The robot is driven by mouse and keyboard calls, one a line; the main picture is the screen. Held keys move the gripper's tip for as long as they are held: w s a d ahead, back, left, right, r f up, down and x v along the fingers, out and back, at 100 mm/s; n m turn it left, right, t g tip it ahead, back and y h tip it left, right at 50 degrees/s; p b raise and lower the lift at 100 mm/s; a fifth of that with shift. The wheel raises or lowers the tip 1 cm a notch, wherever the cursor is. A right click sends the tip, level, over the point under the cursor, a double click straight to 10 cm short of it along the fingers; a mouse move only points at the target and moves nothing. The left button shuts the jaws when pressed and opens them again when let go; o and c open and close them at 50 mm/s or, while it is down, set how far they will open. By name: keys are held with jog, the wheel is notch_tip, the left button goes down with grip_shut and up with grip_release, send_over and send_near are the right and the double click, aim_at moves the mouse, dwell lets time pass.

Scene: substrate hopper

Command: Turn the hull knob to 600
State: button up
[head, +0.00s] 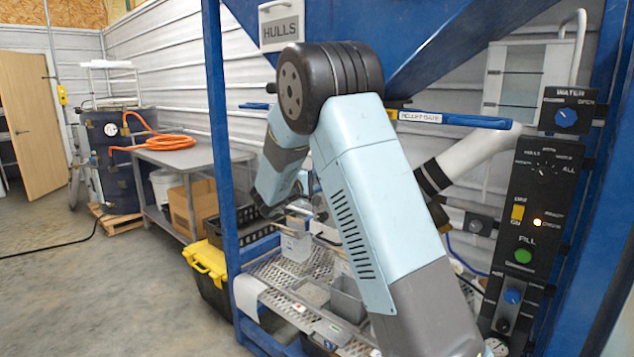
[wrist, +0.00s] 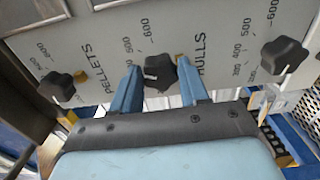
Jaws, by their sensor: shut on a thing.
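The hull knob (wrist: 161,73) is a black lobed knob on a grey panel, beside the printed word HULLS, in the middle of the wrist view. My gripper (wrist: 158,67) has its two blue fingers on either side of it, shut on it. A short white mark on the knob faces left in the wrist view. The numbers 500 and 600 show on the scale up and left of the knob; its lower numbers are hidden by my left finger. I cannot read the exact setting.
A black knob beside PELLETS (wrist: 57,88) and another black knob (wrist: 284,56) flank the gripped one closely.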

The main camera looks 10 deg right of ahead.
jog(key=m, duration=0.6)
jog(key=shift+s+d+f, duration=0.1)
jog(key=shift+d+f, duration=0.1)
jog(key=shift+f, duration=0.1)
jog(key=m, duration=0.5)
jog(key=shift+a+m, duration=0.1)
jog(key=shift+m, duration=0.3)
jog(key=shift+r, duration=0.15)
jog(key=o, duration=1)
jog(key=shift+o, duration=0.2)
jog(key=shift+a, duration=0.1)
jog(key=v, duration=1.3)
jog(key=shift+a, duration=0.3)
